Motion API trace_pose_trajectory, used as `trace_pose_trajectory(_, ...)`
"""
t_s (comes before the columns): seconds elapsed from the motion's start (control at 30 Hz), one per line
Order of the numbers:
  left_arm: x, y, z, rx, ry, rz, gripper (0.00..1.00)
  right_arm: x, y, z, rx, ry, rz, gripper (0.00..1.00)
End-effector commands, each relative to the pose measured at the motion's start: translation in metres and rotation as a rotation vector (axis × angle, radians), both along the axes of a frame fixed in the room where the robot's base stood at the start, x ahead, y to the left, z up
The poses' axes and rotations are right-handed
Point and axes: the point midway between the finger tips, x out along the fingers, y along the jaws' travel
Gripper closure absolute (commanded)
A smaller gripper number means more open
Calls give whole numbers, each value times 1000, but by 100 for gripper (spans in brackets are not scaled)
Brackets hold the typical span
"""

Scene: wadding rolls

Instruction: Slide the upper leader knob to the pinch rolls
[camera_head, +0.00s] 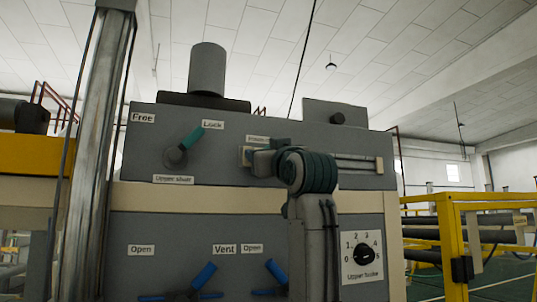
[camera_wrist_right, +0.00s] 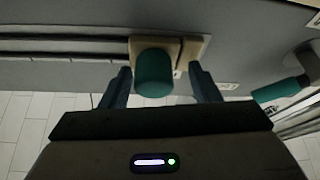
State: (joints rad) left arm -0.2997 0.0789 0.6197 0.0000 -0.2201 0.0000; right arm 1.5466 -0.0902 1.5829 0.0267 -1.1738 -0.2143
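The upper leader knob, a teal round knob (camera_wrist_right: 154,72), sits on a beige block (camera_wrist_right: 190,50) at one end of dark slide rails in the right wrist view. My right gripper (camera_wrist_right: 160,68) is open, with one finger on each side of the knob and gaps visible. In the head view my right gripper (camera_head: 262,158) is at the left end of the slide rails (camera_head: 355,164), and my arm hides part of the slot. I cannot clearly separate the knob from the fingers there. A beige end plate (camera_head: 380,165) marks the rails' right end. My left gripper is not in view.
A teal lever (camera_head: 190,138) between "Free" and "Lock" labels is left of the slide; it also shows in the right wrist view (camera_wrist_right: 280,90). Blue levers (camera_head: 204,276) and a black dial (camera_head: 364,254) are lower. A yellow frame (camera_head: 450,245) stands at right.

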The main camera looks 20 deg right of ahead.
Motion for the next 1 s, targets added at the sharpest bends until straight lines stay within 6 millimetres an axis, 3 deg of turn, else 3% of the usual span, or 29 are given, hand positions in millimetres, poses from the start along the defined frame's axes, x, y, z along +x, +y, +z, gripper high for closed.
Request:
trace_pose_trajectory(0.47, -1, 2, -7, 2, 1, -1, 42, -7, -1, -5, 0, -2, -1, 44)
trace_pose_trajectory(0.8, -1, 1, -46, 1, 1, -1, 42, -67, -8, -31, -1, -6, 0, 44)
trace_pose_trajectory(1.0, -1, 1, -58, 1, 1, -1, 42, -93, -10, -39, -1, -3, 0, 44)
